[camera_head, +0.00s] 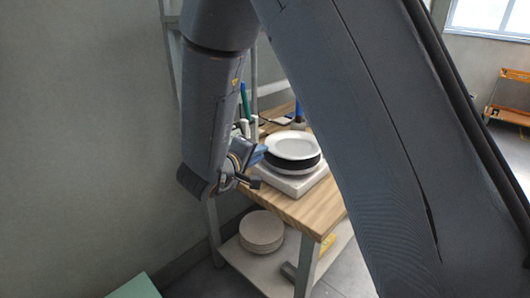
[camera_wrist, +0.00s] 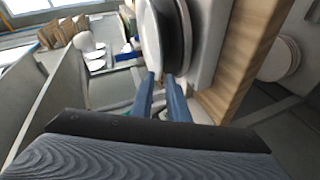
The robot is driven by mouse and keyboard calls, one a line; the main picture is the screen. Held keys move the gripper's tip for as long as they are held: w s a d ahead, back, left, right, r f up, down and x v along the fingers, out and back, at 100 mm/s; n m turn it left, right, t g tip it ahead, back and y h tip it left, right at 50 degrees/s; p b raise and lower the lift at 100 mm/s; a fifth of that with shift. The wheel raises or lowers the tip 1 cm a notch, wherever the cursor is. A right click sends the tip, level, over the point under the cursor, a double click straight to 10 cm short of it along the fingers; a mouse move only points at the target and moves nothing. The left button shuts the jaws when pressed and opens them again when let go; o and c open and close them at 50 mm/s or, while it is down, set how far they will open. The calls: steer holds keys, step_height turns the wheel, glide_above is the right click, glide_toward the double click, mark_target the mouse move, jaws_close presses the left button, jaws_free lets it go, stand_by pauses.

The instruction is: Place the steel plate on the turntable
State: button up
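The steel plate (camera_head: 293,145) is a pale, shallow round plate lying over the black turntable (camera_head: 297,167) on the wooden bench. In the wrist view the plate (camera_wrist: 149,30) shows nearly edge-on, beside the dark turntable disc (camera_wrist: 178,35). Whether it rests fully on the turntable is hard to tell. My gripper (camera_head: 264,153) is at the plate's left edge. In the wrist view its two blue fingers (camera_wrist: 160,80) stand a little apart with a visible gap, their tips at the plate's rim. Contact with the rim is not clear.
A white base (camera_head: 303,181) under the turntable stands on the wooden bench (camera_head: 318,208). A stack of pale plates (camera_head: 262,231) lies on the lower shelf. A green bottle-like item (camera_head: 245,100) and a blue one (camera_head: 299,112) stand behind. A wall is at left.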

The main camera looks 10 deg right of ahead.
steer(key=v, duration=0.6)
step_height(320, 180, down, 4)
steer(key=m+g+y, duration=0.2)
steer(key=m+y, duration=0.1)
steer(key=y, duration=0.5)
steer(key=s+d+f+m+g, duration=0.2)
steer(key=s+d+g, duration=0.2)
steer(key=s, duration=0.5)
steer(key=s+d+f+m+g, duration=0.1)
steer(key=s+d+g, duration=0.3)
steer(key=s+d, duration=0.4)
steer(key=s+m, duration=0.1)
steer(key=s, duration=0.1)
steer(key=shift+s+f+g+y, duration=0.3)
steer(key=shift+f+y, duration=0.1)
